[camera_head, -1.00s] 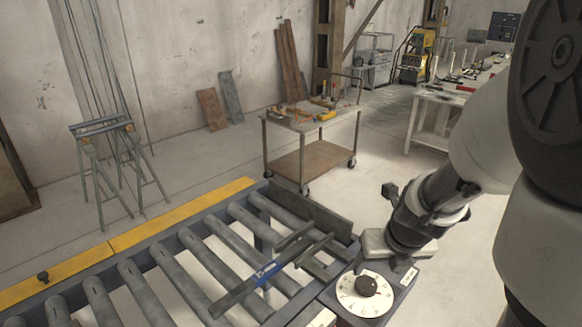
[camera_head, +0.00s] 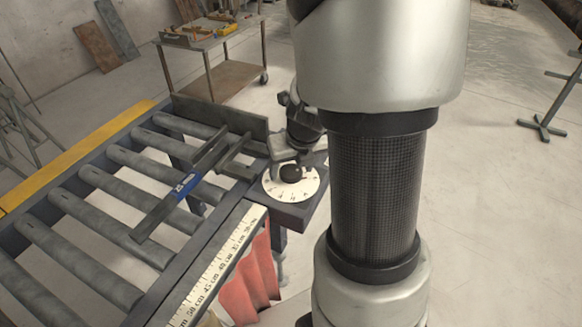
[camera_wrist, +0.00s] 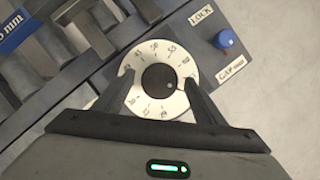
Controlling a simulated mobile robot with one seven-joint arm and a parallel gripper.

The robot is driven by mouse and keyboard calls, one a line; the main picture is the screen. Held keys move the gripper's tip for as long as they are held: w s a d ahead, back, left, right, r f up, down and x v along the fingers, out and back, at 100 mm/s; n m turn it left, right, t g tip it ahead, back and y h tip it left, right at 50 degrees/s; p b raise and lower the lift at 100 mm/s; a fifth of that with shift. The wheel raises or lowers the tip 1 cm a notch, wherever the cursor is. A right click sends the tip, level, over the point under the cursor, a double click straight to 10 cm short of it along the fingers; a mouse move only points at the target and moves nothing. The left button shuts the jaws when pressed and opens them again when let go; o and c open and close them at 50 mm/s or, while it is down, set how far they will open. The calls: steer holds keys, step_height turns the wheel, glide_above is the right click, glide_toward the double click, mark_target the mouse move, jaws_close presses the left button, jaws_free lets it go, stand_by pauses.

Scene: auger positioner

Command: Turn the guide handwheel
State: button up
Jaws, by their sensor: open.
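The guide handwheel appears as a white numbered dial (camera_head: 278,191) with a round black knob (camera_head: 291,173) at its middle, on a dark block at the roller table's corner. In the wrist view, the white dial (camera_wrist: 151,50) and black knob (camera_wrist: 158,77) lie straight ahead between my fingers. My gripper (camera_wrist: 159,80) is open, one finger on each side of the knob, over the dial face. I cannot tell whether the fingers touch the knob. In the head view, my gripper (camera_head: 285,150) is just behind the knob, and its fingertips are hard to make out.
A blue knob (camera_wrist: 225,39) beside a LOCK label sits right of the dial. A roller table (camera_head: 100,180) with a blue-marked bar (camera_head: 187,185) and a ruler strip (camera_head: 215,268) lies to the left. A red cloth (camera_head: 258,275) hangs below. A tool cart (camera_head: 215,45) stands behind.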

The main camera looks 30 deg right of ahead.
steer(key=c, duration=1)
steer(key=shift+n+b, duration=0.3)
steer(key=shift+b, duration=0.05)
